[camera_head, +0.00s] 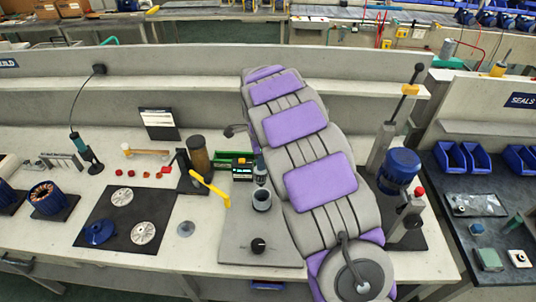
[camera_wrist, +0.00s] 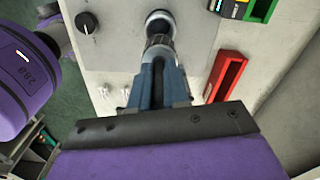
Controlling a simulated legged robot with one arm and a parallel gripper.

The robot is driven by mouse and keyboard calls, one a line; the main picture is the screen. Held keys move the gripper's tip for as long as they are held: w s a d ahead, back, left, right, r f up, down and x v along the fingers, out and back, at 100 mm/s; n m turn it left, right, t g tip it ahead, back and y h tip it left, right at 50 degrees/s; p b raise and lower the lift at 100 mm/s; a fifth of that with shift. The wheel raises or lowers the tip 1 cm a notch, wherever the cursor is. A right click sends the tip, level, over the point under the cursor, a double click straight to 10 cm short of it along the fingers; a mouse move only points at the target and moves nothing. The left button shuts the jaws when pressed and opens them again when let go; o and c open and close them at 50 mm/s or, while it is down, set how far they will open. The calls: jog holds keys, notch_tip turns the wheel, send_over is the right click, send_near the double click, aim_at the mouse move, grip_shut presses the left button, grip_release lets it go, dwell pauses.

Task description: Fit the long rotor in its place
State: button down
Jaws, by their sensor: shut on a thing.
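My gripper (camera_wrist: 158,72) points down at the grey fixture plate (camera_head: 235,235), and its blue fingers are shut on a metallic cylindrical part, seemingly the long rotor (camera_wrist: 159,42). The gripper (camera_head: 260,160) also shows in the head view, just left of my arm. The rotor's lower end is at the mouth of a grey round cup (camera_head: 262,201) on the plate. The cup's dark opening (camera_wrist: 159,22) shows beyond the rotor in the wrist view. I cannot tell how far the rotor is inside it. The fingers hide much of the rotor.
A black knob (camera_head: 258,246) sits at the plate's front. A yellow-handled lever (camera_head: 212,190) stands left of the cup. A red tray (camera_wrist: 226,75) and a green holder (camera_head: 225,157) are nearby. A blue-headed press (camera_head: 399,167) stands right. A black mat (camera_head: 120,220) holds discs.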

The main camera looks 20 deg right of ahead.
jog(key=shift+a+f+b, duration=0.1)
jog(key=shift+f+b, duration=0.4)
jog(key=shift+f, duration=0.2)
jog(key=shift+f+b, duration=0.9)
jog(key=shift+f, duration=0.5)
jog(key=shift+p, duration=0.85)
